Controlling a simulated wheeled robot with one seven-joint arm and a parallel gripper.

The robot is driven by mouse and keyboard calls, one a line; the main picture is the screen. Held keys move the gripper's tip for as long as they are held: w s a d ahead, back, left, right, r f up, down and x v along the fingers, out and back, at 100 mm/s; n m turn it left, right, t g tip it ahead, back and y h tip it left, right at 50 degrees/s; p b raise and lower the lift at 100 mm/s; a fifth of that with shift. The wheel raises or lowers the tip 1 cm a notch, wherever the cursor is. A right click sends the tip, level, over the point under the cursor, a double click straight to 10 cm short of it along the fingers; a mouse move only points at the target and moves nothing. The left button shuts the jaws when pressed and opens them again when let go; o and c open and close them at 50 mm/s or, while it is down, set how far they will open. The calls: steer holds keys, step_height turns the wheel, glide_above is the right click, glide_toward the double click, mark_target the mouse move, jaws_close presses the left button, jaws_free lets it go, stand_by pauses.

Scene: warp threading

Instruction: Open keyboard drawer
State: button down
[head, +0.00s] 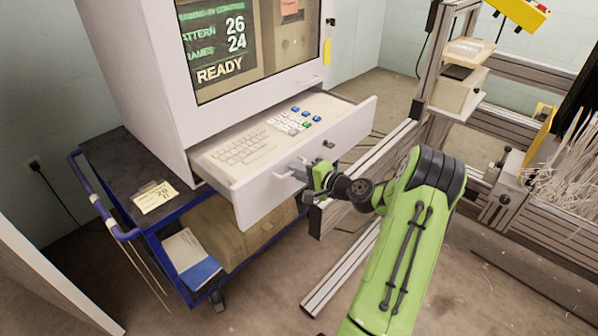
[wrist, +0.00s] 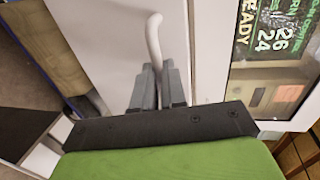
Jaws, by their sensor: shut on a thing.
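The keyboard drawer (head: 256,187) of the white cabinet is pulled out, with the beige keyboard (head: 240,147) and a keypad of blue, white and green keys (head: 295,121) showing inside. My gripper (head: 298,170) is at the middle of the drawer's front face, shut on the drawer handle (head: 282,175). In the wrist view the grey fingers (wrist: 158,85) close around the pale curved handle (wrist: 154,38).
The cabinet (head: 150,60) has a screen (head: 225,50) reading READY and stands on a blue-framed cart (head: 140,235). A metal frame (head: 445,60) with pale threads (head: 565,170) stands at the right. Bare floor (head: 270,290) lies in front.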

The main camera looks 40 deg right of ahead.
steer(key=c, duration=1.2)
jaws_free()
steer(key=p+v, duration=0.2)
steer(key=v, duration=1.3)
steer(key=shift+s+p, duration=0.35)
